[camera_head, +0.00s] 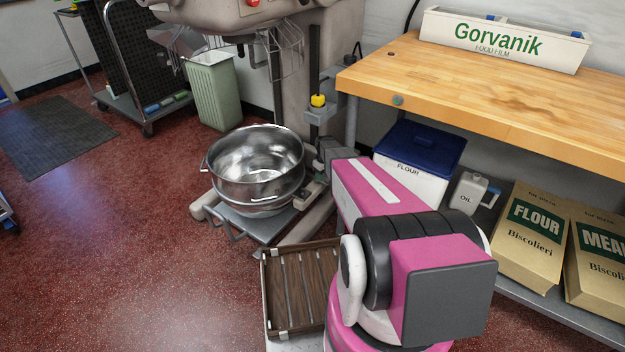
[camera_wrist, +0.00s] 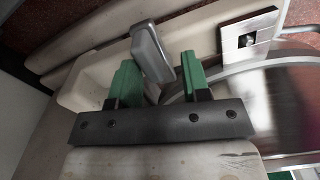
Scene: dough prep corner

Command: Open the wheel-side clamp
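In the wrist view a grey metal clamp lever (camera_wrist: 151,52) stands up from a pale mixer part, leaning to the left. My gripper (camera_wrist: 160,60) has two green fingers spread apart, one on each side of the lever's lower part. I see gaps beside the lever and no clear contact. The lever's base is partly hidden by the fingers and the dark gripper bar.
A wooden table (camera_head: 480,85) stands right of the mixer, with a flour bin (camera_head: 410,165) and sacks (camera_head: 530,237) below. A slatted wooden crate (camera_head: 300,285) is close to my arm. A square metal plate (camera_wrist: 249,37) is right of the lever.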

